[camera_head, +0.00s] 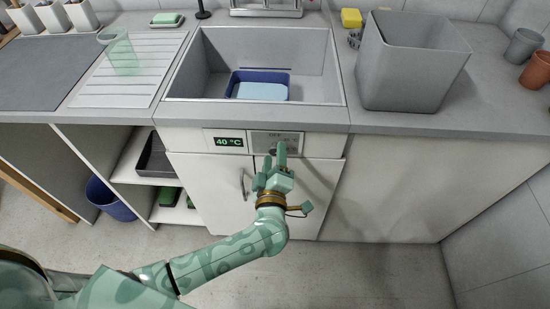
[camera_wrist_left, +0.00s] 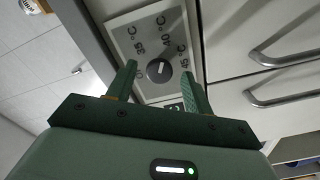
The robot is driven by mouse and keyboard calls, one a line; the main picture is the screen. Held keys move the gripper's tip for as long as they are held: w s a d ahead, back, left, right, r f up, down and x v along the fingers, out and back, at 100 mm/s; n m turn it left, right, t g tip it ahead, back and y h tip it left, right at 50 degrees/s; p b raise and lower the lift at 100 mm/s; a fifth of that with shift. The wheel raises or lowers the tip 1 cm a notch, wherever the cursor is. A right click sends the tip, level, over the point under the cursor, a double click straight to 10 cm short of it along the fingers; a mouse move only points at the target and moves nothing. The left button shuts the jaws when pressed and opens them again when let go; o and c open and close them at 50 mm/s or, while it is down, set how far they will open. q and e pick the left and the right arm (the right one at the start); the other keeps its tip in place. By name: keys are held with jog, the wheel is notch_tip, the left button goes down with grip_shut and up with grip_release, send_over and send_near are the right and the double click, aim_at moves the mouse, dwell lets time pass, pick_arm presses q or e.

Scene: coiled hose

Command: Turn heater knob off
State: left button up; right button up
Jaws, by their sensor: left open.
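The heater panel (camera_head: 262,136) is on the cabinet front below the sink, with a green display (camera_head: 228,142) reading 40 °C. In the left wrist view, the round dark grey heater knob (camera_wrist_left: 159,70) has a short white mark and sits on a light plate (camera_wrist_left: 150,35) labelled 35, 40 and 45 °C. My left gripper (camera_head: 273,164) is in front of the panel and partly hides the knob in the head view. In the wrist view, its open fingers (camera_wrist_left: 159,74) are on either side of the knob, with gaps visible. My right gripper is not in view.
The sink (camera_head: 325,75) holds a blue basin (camera_head: 236,80). A grey bin (camera_head: 410,65) stands on the counter at right, and a green translucent cup (camera_head: 121,55) on the drainboard. Cabinet doors with handles (camera_head: 243,184) lie below the panel; open shelves are at left.

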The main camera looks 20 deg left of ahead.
pick_arm(q)
jog(key=shift+w, duration=0.15)
jog(key=c, duration=0.9)
jog(key=shift+c, duration=0.2)
